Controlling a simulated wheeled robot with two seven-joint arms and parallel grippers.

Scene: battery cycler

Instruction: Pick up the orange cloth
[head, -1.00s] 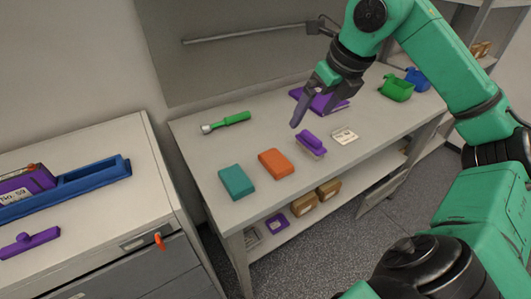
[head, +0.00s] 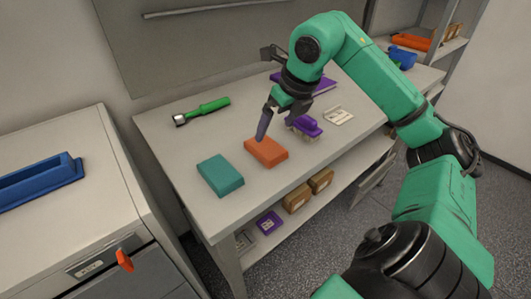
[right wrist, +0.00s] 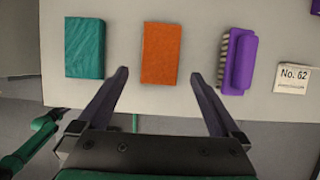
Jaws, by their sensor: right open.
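The orange cloth (head: 266,152) is a flat folded block lying on the grey workbench, between a teal cloth and a purple brush. It also shows in the right wrist view (right wrist: 161,53), just beyond the fingertips. My right gripper (head: 265,132) is above the orange cloth in the head view, fingers pointing down. In the right wrist view, its two fingers (right wrist: 158,73) are spread wide and empty, one on each side of the cloth's near end. The gripper does not appear to touch the cloth. My left gripper is not in view.
The teal cloth (head: 220,175) lies left of the orange one. The purple brush (head: 306,126) stands close on the right, with a white label card (head: 339,116) beyond it. A green-handled tool (head: 202,111) lies at the back left. The bench front (head: 232,219) is clear.

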